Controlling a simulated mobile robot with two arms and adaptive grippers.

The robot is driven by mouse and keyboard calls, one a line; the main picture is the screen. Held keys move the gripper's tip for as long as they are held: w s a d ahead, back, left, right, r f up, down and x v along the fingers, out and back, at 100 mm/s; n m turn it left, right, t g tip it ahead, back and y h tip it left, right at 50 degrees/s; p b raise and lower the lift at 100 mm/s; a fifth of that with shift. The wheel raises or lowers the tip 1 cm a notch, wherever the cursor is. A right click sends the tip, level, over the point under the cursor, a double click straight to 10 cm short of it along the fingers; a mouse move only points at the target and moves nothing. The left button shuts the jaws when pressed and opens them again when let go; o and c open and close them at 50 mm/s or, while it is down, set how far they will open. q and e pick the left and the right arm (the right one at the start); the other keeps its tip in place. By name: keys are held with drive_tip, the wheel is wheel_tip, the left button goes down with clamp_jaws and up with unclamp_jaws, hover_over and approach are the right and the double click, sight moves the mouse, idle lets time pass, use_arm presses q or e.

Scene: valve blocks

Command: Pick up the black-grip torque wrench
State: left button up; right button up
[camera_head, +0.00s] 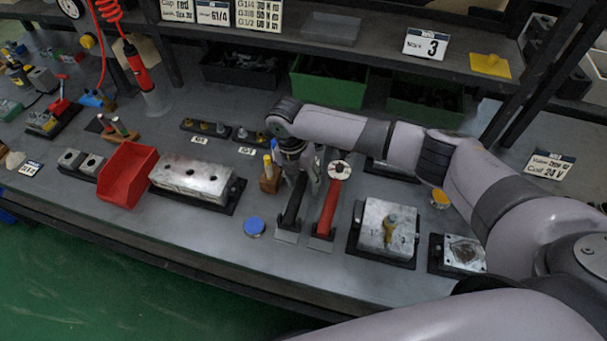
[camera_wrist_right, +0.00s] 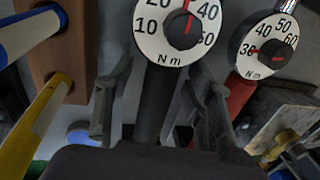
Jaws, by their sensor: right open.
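The black-grip torque wrench (camera_head: 291,208) lies on the bench in the head view, its upper part hidden by my right gripper (camera_head: 300,172). In the right wrist view its white dial (camera_wrist_right: 158,38) is at the top, with the dark handle (camera_wrist_right: 157,105) running down between the fingers. My right gripper (camera_wrist_right: 163,90) is open, with one finger on each side of the handle and gaps showing. I cannot tell how far down the fingers reach. A red-grip torque wrench (camera_head: 328,208) lies close on the right; its dial (camera_wrist_right: 268,48) shows in the wrist view. My left gripper is not in view.
A wooden holder (camera_head: 270,180) with blue and yellow tools stands close left. A blue disc (camera_head: 254,226) lies nearby. Metal blocks stand on the left (camera_head: 192,180) and right (camera_head: 388,226). A red bin (camera_head: 127,172) is farther left. Bare bench lies in front.

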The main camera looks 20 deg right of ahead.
clamp_jaws()
idle(0.5)
drive_tip(key=shift+r, duration=0.1)
